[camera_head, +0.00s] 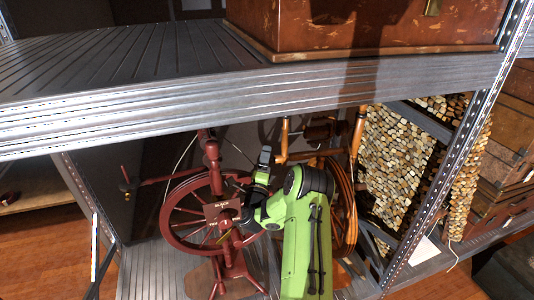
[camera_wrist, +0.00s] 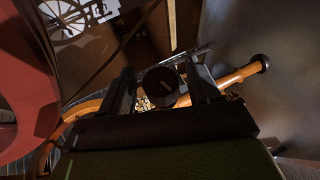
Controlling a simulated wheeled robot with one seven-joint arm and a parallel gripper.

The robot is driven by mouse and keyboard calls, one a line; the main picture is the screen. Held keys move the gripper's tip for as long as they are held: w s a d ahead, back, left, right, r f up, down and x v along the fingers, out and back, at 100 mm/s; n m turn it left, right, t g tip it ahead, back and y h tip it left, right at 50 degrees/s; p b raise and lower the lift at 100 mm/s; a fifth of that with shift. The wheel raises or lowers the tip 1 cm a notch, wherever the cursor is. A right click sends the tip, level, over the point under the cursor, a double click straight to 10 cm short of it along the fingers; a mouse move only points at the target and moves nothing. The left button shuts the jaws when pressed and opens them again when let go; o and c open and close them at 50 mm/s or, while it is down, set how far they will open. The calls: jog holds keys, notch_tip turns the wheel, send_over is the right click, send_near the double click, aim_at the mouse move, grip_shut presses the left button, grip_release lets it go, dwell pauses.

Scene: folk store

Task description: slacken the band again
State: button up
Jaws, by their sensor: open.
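A red spinning wheel (camera_head: 166,222) stands under the shelf in the head view, with a small dark plate (camera_head: 222,208) on its front. An orange-brown wooden spinning wheel (camera_head: 352,205) stands to its right. My gripper (camera_wrist: 158,82) is open in the wrist view. A dark round knob (camera_wrist: 160,90) with a pale line across its face shows between the two fingers; whether they touch it I cannot tell. An orange wooden rod (camera_wrist: 238,75) with a dark end lies just right of the fingers. The drive band is not clearly visible in either view.
A ribbed metal shelf (camera_head: 200,100) runs low above my arm, with a worn red-brown chest (camera_head: 370,30) on it. A metal upright (camera_head: 455,150) and a pebble-patterned hanging (camera_head: 395,165) stand at right. A large red curved part (camera_wrist: 22,85) fills the left of the wrist view.

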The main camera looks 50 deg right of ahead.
jog(key=shift+s+a, duration=0.1)
jog(key=c, duration=1)
jog(key=shift+o, duration=0.2)
jog(key=shift+r+p, duration=0.2)
jog(key=shift+p, duration=0.8)
